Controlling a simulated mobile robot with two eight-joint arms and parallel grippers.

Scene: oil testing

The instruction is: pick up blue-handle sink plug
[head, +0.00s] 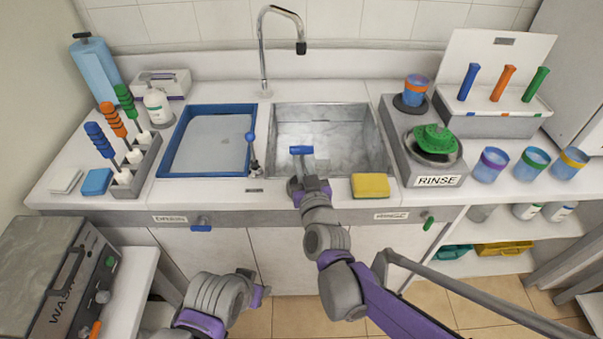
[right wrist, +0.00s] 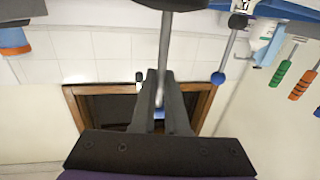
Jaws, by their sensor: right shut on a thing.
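The blue handle of the sink plug (head: 301,150) shows in the head view over the front part of the metal sink basin (head: 340,125). My right gripper (head: 301,163) is at this handle and shut on it. The plug's lower part is hidden. In the right wrist view, a small patch of blue (right wrist: 158,114) shows between the closed fingers (right wrist: 160,92). I cannot tell whether the plug touches the basin floor. My left gripper (head: 260,293) is low in front of the cabinet, away from the counter. Its fingers are not clear.
A faucet (head: 262,60) arches over the back of the sink. A blue-ball lever (head: 250,138) stands left of the basin beside a blue-rimmed tray (head: 165,165). A yellow sponge (head: 370,186) lies at the front right edge. The rinse unit (head: 437,181) stands to the right.

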